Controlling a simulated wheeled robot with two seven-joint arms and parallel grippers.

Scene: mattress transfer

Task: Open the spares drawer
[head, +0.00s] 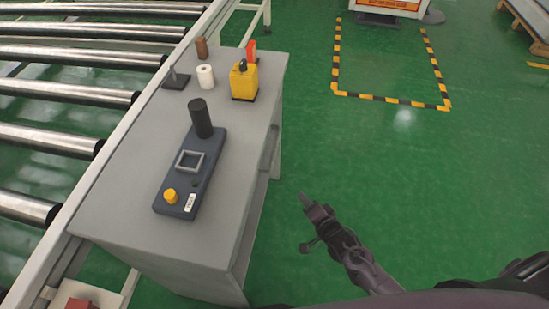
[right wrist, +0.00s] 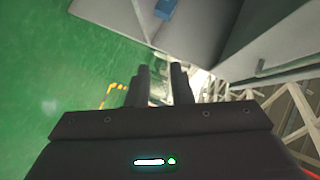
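The grey cabinet (head: 150,215) stands at the left of the head view, beside the rollers. Its drawer front is not clear in the head view. My left gripper is out of view.
On the cabinet top are a dark control box (head: 205,160), a yellow block (head: 244,80), a white roll (head: 205,77) and a brown cylinder (head: 202,48). A roller conveyor (head: 60,140) runs along the left. The green floor (head: 380,150) to the right is clear.

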